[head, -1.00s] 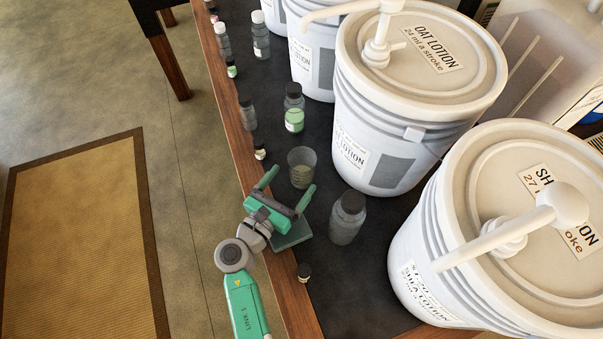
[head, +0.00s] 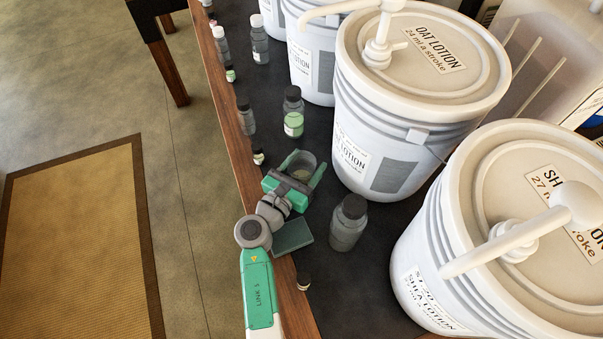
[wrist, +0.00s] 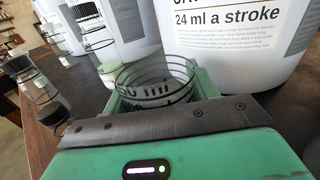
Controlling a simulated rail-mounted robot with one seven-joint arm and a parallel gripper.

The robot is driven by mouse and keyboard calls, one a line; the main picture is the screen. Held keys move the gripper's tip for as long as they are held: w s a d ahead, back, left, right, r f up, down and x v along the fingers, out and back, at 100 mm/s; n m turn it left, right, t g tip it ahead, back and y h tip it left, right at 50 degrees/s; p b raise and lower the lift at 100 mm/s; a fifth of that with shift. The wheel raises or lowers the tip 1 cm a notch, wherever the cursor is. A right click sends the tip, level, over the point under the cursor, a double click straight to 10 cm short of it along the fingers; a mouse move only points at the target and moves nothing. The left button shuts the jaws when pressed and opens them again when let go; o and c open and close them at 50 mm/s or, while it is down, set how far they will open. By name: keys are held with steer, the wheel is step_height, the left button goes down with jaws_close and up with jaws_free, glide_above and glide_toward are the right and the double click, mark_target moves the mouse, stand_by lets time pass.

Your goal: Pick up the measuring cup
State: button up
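The measuring cup (head: 308,161) is a clear grey, upright cup on the dark counter mat, near the oat lotion bucket. In the wrist view the cup (wrist: 158,80) shows dark ring lines and markings, and its lower part is hidden behind my gripper's body. My gripper (head: 306,167) is low at the cup, with one green finger on each side of it. In the wrist view the fingers (wrist: 160,92) stand close along both cup walls. I cannot tell whether they touch the cup or a small gap remains.
The oat lotion bucket (head: 385,150) stands just right of the cup. A grey dark-capped bottle (head: 347,228) is nearer, and a green-labelled bottle (head: 293,115) is behind. A green square pad (head: 293,236) lies beside my wrist. The shea lotion bucket (head: 425,265) fills the right.

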steer(key=c, duration=0.4)
step_height(320, 180, up, 10)
steer(key=p, duration=0.4)
steer(key=shift+p, duration=0.4)
